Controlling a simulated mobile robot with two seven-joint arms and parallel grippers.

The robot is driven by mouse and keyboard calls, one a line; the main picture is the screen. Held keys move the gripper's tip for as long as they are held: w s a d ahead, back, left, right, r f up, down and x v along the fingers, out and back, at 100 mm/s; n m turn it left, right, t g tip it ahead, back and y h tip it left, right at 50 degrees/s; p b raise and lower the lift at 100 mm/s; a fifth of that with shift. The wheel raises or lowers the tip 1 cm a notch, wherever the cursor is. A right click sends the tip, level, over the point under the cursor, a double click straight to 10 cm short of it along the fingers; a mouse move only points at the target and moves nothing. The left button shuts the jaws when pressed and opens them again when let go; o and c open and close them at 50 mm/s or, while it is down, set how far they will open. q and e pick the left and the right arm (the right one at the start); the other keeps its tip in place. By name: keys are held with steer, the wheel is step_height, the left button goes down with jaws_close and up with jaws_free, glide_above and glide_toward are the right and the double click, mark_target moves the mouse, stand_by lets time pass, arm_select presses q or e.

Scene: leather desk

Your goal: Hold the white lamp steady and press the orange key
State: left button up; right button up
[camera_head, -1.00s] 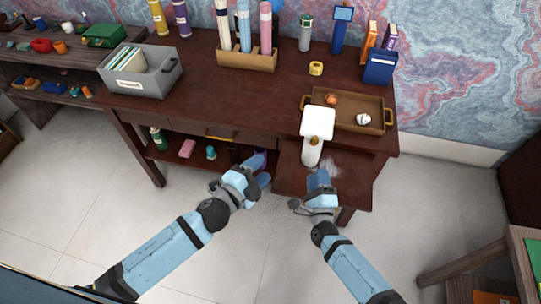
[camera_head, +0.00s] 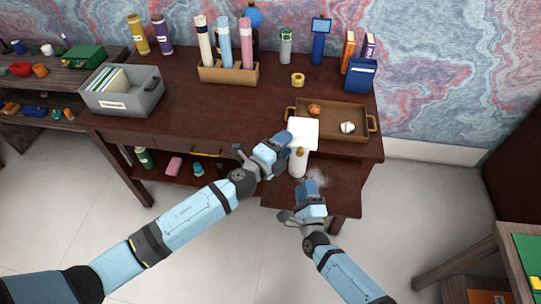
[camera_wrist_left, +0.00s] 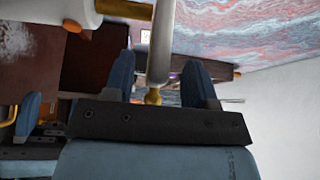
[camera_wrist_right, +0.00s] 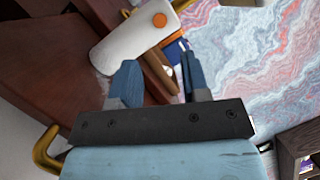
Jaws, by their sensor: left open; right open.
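The white lamp (camera_head: 298,164) stands on the lower board at the desk's right front, its square white head (camera_head: 303,131) above its body. The orange key (camera_wrist_right: 160,20) is a round button on the white body; it also shows in the left wrist view (camera_wrist_left: 72,25). My left gripper (camera_head: 288,146) is open at the lamp's upper part. In the left wrist view the pale lamp stem (camera_wrist_left: 161,45) lies between the open fingers; contact cannot be told. My right gripper (camera_head: 311,186) is open and empty, just in front of the lamp body.
A brown tray (camera_head: 365,132) with small items is behind the lamp. A grey file box (camera_head: 152,98), a tube holder (camera_head: 228,74), yellow tape (camera_head: 297,80) and a blue box (camera_head: 361,76) are on the desk. The desk's middle is clear.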

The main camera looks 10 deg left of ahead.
arm_select(q)
steer(key=shift+x, duration=1.4)
steer(key=shift+c, duration=0.2)
jaws_close()
arm_select(e)
jaws_close()
stand_by(0.4)
